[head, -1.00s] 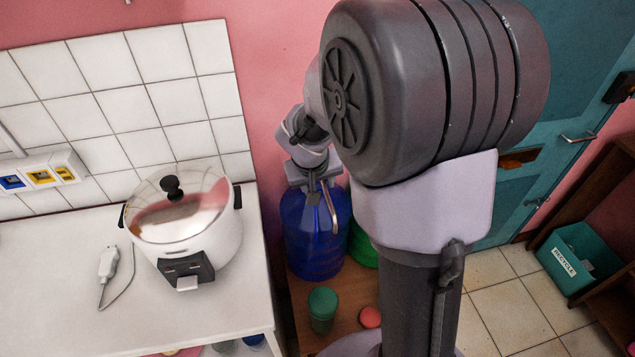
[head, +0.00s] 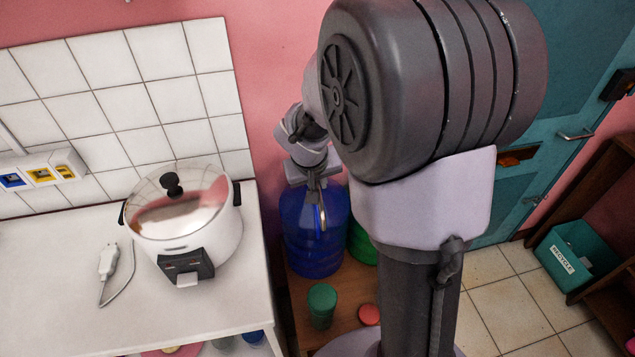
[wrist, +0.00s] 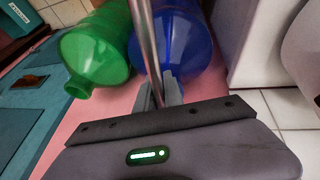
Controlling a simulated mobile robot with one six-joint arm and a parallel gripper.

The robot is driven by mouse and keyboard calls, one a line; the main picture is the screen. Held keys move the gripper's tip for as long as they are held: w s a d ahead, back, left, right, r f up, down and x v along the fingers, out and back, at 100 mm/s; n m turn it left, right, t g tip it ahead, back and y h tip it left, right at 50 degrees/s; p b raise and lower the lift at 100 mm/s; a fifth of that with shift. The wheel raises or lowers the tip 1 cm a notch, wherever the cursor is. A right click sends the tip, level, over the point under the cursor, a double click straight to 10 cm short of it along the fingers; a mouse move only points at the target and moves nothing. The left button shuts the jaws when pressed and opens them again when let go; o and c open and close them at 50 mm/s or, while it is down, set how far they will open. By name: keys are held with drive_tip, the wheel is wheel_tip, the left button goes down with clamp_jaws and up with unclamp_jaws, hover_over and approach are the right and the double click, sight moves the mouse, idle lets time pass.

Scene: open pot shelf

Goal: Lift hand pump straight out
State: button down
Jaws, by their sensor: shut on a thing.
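The hand pump (head: 322,212) shows as a thin metal spout at the top of the blue water bottle (head: 309,250). In the wrist view the pump's shiny metal tube (wrist: 148,50) runs up between the fingers, with the blue bottle (wrist: 178,48) behind it. My gripper (head: 316,182) is shut on the pump, over the bottle's mouth; its fingers also show in the wrist view (wrist: 160,92). The pump's lower end and the bottle's mouth are hidden, so I cannot tell how deep the pump sits.
A green bottle (head: 362,242) stands close to the right of the blue one on a brown wooden surface (head: 345,290). A green container (head: 322,304) and a red round thing (head: 369,314) are in front. A white counter (head: 60,280) with a rice cooker (head: 190,240) is left.

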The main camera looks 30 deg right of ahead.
drive_tip(key=shift+w+r, duration=0.25)
drive_tip(key=shift+w, duration=0.05)
drive_tip(key=c, duration=1.4)
unclamp_jaws()
drive_tip(key=shift+w+f, duration=0.1)
drive_tip(key=shift+f, duration=0.05)
drive_tip(key=shift+d, duration=0.1)
